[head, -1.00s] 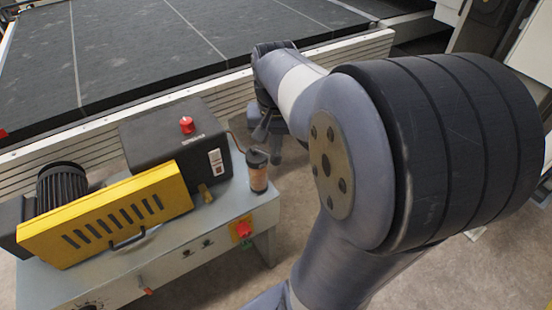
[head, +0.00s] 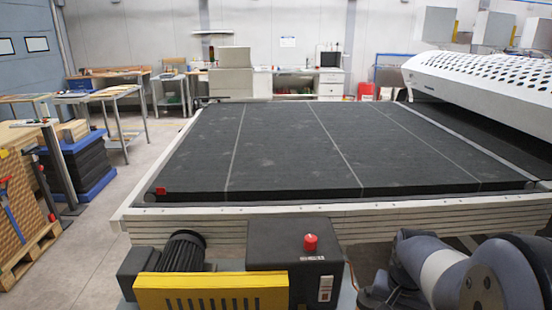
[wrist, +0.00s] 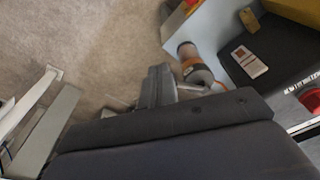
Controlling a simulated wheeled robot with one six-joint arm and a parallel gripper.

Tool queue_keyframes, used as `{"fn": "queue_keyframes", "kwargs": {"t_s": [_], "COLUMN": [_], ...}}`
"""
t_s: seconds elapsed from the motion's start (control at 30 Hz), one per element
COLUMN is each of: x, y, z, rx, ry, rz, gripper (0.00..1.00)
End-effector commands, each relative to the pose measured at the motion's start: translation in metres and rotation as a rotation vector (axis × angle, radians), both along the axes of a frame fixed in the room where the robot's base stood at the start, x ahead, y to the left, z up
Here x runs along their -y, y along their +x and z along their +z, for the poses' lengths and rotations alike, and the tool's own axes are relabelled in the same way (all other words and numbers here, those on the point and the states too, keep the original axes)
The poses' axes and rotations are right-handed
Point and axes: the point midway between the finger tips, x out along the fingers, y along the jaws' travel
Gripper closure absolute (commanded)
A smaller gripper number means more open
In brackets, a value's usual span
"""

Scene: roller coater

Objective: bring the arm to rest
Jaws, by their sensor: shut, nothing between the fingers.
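My arm (head: 440,265) shows at the lower right of the head view, folded low in front of the conveyor bed. The lower part is cut off by the frame edge. My gripper (wrist: 160,84) shows in the wrist view, its dark fingers together and empty. It hangs above the bare floor.
The dark conveyor bed (head: 300,150) with its pale front rail (head: 230,228) fills the middle. In front are a black box (head: 275,262) with a red button (head: 310,243) and a yellow guard (head: 210,292). Open floor (wrist: 100,40) lies left in the wrist view.

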Motion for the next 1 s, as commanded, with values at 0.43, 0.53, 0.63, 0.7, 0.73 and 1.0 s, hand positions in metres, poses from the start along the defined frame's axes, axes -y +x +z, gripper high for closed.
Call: {"fn": "queue_keyframes", "kwargs": {"t_s": [0.43, 0.53, 0.63, 0.7, 0.73, 1.0], "x": [0.011, 0.010, 0.010, 0.010, 0.010, 0.009], "y": [0.018, 0.017, 0.016, 0.016, 0.016, 0.015], "z": [0.040, 0.049, 0.056, 0.059, 0.059, 0.061], "rx": [0.000, 0.001, 0.000, -0.001, -0.001, -0.001], "ry": [0.000, 0.000, 0.000, 0.001, 0.001, 0.001], "rz": [-0.001, -0.001, -0.001, -0.001, -0.001, -0.001], "gripper": [1.00, 1.00, 1.00, 1.00, 1.00, 1.00]}}
